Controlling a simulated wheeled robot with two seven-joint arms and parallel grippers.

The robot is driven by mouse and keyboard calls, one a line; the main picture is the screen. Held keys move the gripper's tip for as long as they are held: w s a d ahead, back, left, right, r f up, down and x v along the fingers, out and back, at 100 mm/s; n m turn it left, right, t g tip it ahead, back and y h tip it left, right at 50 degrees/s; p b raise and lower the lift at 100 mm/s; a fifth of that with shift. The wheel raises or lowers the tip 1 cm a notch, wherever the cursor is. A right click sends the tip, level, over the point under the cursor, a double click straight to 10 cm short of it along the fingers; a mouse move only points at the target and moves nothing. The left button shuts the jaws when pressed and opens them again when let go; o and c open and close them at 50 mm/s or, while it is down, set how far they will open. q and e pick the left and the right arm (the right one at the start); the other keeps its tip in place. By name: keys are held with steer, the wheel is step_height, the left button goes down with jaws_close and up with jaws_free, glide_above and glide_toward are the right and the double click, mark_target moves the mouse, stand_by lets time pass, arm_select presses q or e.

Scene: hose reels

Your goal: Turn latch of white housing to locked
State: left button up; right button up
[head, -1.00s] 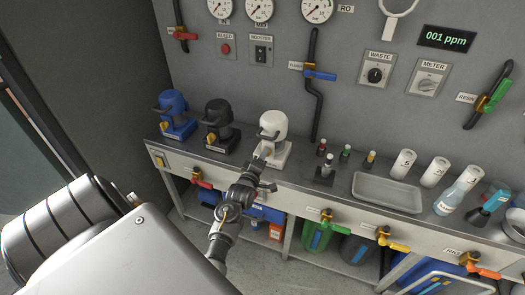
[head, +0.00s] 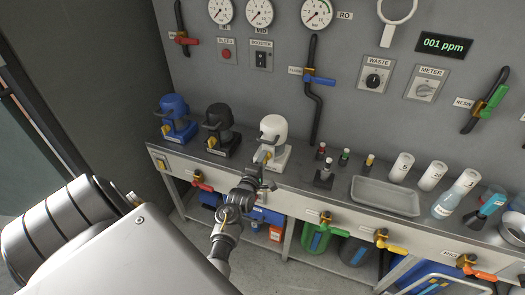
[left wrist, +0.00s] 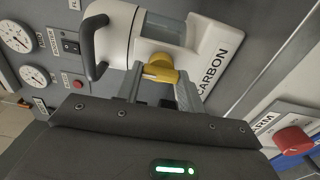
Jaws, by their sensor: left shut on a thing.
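The white housing (head: 274,131) stands upright on the bench in the head view, right of the black one. It fills the top of the left wrist view (left wrist: 205,45), with a dark handle and the word CARBON on its base. The fingers partly hide the latch's lower end. My right gripper is not in view.
A black housing (head: 219,123) and a blue housing (head: 174,112) stand to the left. Small bottles and a grey tray (head: 385,195) lie to the right. Valves with coloured handles line the bench front; a red knob (left wrist: 293,140) shows in the wrist view.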

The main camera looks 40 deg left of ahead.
arm_select(q)
steer(key=o, duration=1)
steer(key=shift+s+d, duration=0.1)
steer(key=shift+s, duration=0.15)
steer(key=p+v, duration=0.5)
steer(key=v, duration=0.5)
steer(key=shift+s+d, duration=0.1)
steer(key=shift+s, duration=0.05)
